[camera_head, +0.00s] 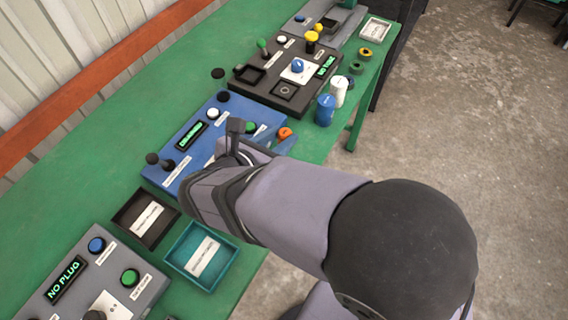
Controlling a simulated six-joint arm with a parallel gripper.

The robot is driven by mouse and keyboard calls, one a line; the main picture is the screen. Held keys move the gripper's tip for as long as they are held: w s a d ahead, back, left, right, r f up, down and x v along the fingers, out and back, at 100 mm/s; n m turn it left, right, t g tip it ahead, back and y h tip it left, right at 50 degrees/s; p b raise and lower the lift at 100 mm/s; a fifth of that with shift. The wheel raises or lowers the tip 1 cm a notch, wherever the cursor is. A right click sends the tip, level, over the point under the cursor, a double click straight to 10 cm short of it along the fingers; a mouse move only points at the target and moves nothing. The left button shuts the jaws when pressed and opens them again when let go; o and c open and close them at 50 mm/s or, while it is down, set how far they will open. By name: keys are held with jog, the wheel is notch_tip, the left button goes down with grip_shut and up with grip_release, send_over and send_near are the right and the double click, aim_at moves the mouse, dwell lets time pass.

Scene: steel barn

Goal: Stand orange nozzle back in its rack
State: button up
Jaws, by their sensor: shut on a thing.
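The orange end of what looks like the orange nozzle (285,133) shows just beyond my gripper, at the right edge of the blue panel. The rest of it is hidden behind my gripper and wrist. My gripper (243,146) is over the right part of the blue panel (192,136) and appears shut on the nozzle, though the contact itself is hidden. I cannot make out the nozzle's rack; my arm covers part of the panel and bench there.
The green bench (95,165) also holds a black tray (147,217), a teal tray (233,262) and a grey "NO PLUG" panel (66,315). A black panel (262,87) stands farther back, beside a blue can (325,110) and a white can (340,90). The left bench strip is clear.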

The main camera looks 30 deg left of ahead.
jog(key=shift+f+p, duration=0.4)
jog(key=shift+f, duration=4.55)
jog(key=shift+f, duration=0.15)
jog(key=o, duration=1)
jog(key=shift+r, duration=0.25)
jog(key=shift+s, duration=0.35)
jog(key=b+v, duration=0.1)
jog(key=v, duration=1)
jog(key=shift+s+r, duration=0.15)
